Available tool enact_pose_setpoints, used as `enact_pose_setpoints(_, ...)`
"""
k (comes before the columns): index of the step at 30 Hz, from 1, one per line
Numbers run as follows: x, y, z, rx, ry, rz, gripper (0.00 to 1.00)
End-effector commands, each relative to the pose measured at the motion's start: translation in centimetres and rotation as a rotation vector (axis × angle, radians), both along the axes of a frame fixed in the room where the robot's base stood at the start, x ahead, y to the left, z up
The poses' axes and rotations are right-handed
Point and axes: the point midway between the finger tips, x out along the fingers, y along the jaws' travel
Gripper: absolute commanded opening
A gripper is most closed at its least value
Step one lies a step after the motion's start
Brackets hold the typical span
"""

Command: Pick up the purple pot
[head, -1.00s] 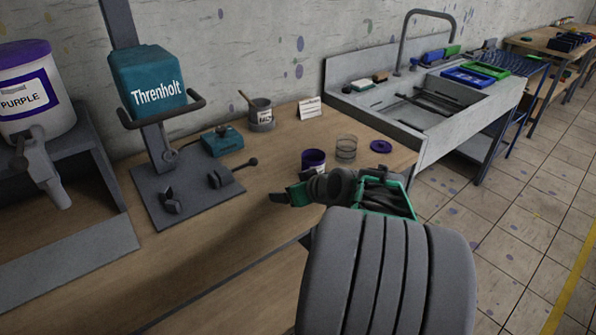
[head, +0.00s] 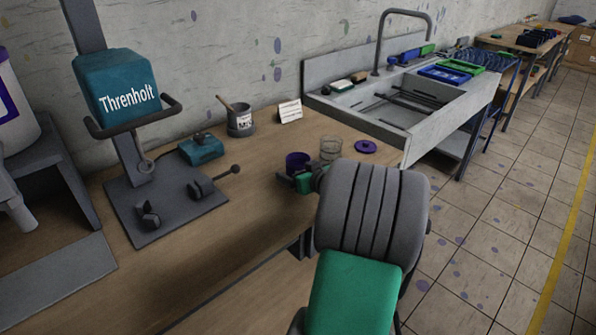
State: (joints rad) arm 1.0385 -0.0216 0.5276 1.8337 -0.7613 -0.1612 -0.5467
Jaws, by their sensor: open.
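The purple pot (head: 297,160) stands upright on the wooden bench in the head view, just beyond my gripper. It is open at the top, and its lower part is hidden by the gripper. My gripper (head: 293,179) is low at the near side of the pot, with its green and dark fingers open. My own arm hides part of the gripper. I cannot tell whether a finger touches the pot.
A mesh cup (head: 330,149) stands close to the right of the pot, and a purple lid (head: 366,147) lies beyond it. A grey pot with a stick (head: 241,122), a card (head: 289,111) and a teal press (head: 124,90) stand left.

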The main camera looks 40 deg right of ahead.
Motion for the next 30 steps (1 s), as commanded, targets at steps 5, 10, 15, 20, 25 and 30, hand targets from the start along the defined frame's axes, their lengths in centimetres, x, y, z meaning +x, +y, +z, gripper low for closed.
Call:
enact_pose_setpoints(5,-0.04,0.03,-0.03,0.001,0.001,0.0,0.81)
enact_pose_setpoints(10,-0.04,0.04,-0.02,0.001,0.001,0.001,0.67)
enact_pose_setpoints(15,-0.05,0.05,-0.03,0.001,0.001,0.001,0.53)
enact_pose_setpoints(20,-0.06,0.05,-0.03,0.001,0.001,0.001,0.4)
enact_pose_setpoints(25,-0.06,0.05,-0.03,0.001,0.001,0.001,0.26)
enact_pose_setpoints(30,-0.04,0.04,0.05,0.0,0.0,0.001,0.14)
